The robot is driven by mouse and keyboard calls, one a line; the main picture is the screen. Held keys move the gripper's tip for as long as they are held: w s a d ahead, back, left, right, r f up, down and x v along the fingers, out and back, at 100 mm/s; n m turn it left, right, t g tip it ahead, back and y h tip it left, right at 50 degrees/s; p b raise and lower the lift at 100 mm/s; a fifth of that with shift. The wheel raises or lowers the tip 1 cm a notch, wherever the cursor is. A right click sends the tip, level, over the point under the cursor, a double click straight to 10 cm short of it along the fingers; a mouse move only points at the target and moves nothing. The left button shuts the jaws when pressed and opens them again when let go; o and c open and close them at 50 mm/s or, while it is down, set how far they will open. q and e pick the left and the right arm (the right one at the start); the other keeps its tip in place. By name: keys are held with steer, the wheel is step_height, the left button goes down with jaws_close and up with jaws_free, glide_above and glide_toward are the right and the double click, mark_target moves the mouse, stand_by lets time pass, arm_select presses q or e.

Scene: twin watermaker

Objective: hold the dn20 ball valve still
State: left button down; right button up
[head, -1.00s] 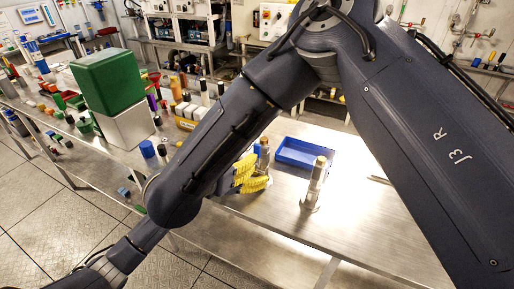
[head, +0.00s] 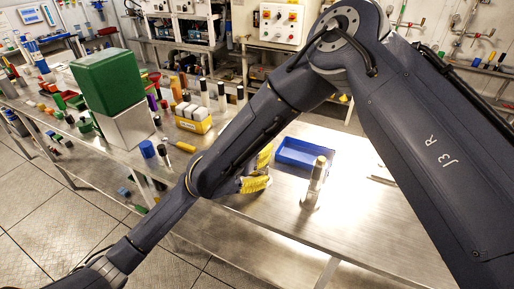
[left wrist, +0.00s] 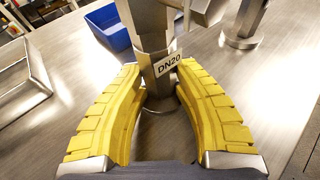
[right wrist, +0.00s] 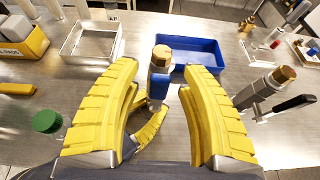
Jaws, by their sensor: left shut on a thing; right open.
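The DN20 ball valve (left wrist: 153,28) stands upright in the left wrist view, with a white DN20 tag (left wrist: 168,64). My left gripper (left wrist: 160,75) is shut on it low down, one yellow finger on each side. In the right wrist view the valve shows a brass hex top (right wrist: 161,54) and a blue part. My right gripper (right wrist: 159,70) is open, its fingers apart on either side of the valve in that picture; I cannot tell whether they touch it. In the head view, yellow fingers (head: 255,184) show, but an arm link hides the valve.
A blue tray (head: 305,155) lies behind the valve. A second upright metal fitting (head: 316,182) with a brass top stands to the right. A yellow box (head: 193,123) and a green block (head: 108,80) are further left. The table's right front is clear.

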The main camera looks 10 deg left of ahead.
stand_by(0.3)
jaws_close()
stand_by(0.3)
